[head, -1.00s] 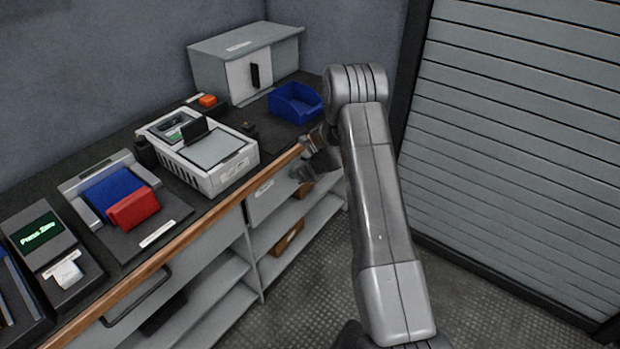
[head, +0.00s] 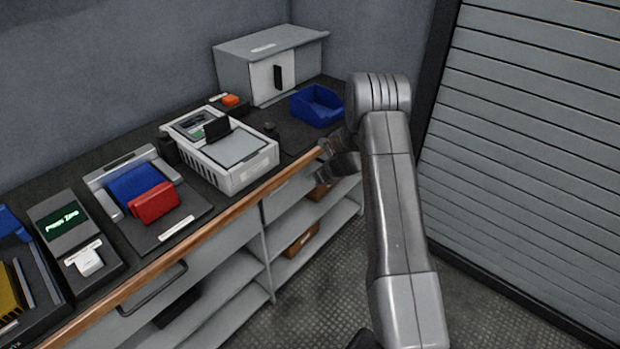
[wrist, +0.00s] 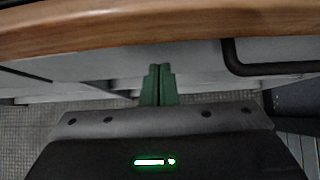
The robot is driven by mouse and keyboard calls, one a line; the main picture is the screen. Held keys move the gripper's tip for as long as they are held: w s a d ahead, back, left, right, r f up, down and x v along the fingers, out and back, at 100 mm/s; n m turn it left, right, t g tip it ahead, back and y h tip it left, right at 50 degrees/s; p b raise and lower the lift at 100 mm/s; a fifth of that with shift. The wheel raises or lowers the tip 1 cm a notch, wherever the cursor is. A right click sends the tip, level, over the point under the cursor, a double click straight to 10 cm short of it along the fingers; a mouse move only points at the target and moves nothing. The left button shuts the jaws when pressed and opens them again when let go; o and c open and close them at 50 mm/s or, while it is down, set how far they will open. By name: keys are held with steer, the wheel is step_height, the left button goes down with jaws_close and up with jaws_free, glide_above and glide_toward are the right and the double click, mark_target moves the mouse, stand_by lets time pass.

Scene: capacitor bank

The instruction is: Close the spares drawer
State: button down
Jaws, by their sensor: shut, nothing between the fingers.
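Below the wooden counter edge in the head view, a grey drawer front (head: 288,197) sits at the right, near my gripper (head: 338,160). Another grey drawer front with a dark bar handle (head: 152,290) is further left. I cannot read which one is labelled spares. In the wrist view my gripper's green fingers (wrist: 158,72) are shut together and empty, pointing at a pale grey front (wrist: 110,62) under the wooden edge. A dark bar handle (wrist: 270,68) is to their right. I cannot tell whether the fingertips touch the front, or how far the drawer stands out.
The counter's wooden edge (head: 200,240) runs just above the drawers. On top stand a white device (head: 235,165), a blue bin (head: 317,105) and a grey cabinet (head: 270,62). Open shelves are below. A slatted shutter (head: 530,150) closes off the right; floor (head: 330,285) is clear between.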

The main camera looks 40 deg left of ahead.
steer(key=d+f+v, duration=0.1)
steer(key=v, duration=1.1)
steer(key=shift+d+f+b, duration=0.2)
steer(key=shift+f+b, duration=0.1)
steer(key=x, duration=0.4)
steer(key=a+r+p+x, duration=0.1)
steer(key=x, duration=0.7)
steer(key=shift+a+r, duration=0.25)
steer(key=shift+a, duration=0.4)
